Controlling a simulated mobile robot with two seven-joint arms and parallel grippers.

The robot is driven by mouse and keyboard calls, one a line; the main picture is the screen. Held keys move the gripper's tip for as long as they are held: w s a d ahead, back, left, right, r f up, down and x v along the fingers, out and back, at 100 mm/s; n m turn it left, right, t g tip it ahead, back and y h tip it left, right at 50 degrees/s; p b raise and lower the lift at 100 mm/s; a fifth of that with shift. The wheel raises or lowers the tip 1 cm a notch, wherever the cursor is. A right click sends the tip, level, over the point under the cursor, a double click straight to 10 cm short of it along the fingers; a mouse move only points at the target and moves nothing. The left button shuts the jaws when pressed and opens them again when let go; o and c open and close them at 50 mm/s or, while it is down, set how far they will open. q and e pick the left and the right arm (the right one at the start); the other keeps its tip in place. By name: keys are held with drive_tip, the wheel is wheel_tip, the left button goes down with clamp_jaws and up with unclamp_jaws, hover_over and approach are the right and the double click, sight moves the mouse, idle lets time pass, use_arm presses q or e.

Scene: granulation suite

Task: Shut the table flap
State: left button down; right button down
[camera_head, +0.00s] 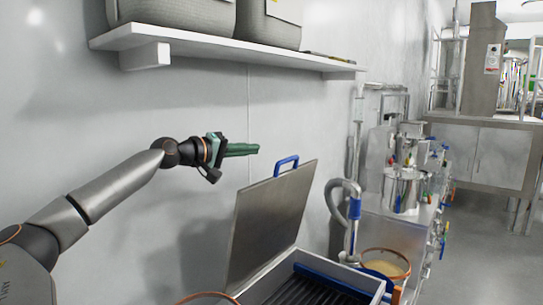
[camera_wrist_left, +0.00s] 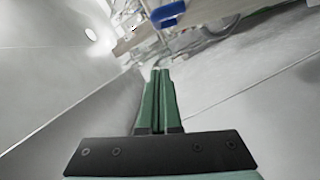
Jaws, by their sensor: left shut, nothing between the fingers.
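The table flap (camera_head: 272,218) is a grey metal panel standing raised, tilted a little back, above the table opening. A blue handle (camera_head: 286,163) sits on its top edge; a blue piece that looks like this handle shows in the left wrist view (camera_wrist_left: 167,14). My left gripper (camera_head: 257,149) has green fingers, shut and empty, to the left of the handle and slightly above it, apart from it. The closed fingers (camera_wrist_left: 158,80) also show in the left wrist view. My right gripper is not in view.
Below the flap is an open bay with dark ribs and a blue edge (camera_head: 330,283). A shelf (camera_head: 230,52) with grey containers hangs above on the wall. A grey hose (camera_head: 335,200), a sieve (camera_head: 388,264) and steel vessels (camera_head: 402,190) stand to the right.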

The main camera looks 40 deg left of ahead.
use_arm(q)
drive_tip(key=shift+w+d+f+p, duration=0.2)
drive_tip(key=shift+w+d+f, duration=0.15)
drive_tip(key=shift+w+d, duration=0.35)
drive_tip(key=shift+w+d+f+p, duration=0.15)
drive_tip(key=shift+w+d+f, duration=0.15)
drive_tip(key=shift+w+d, duration=0.35)
drive_tip(key=shift+w+d+f+p, duration=0.2)
drive_tip(key=shift+w+d+f, duration=0.15)
drive_tip(key=shift+w+d, duration=0.35)
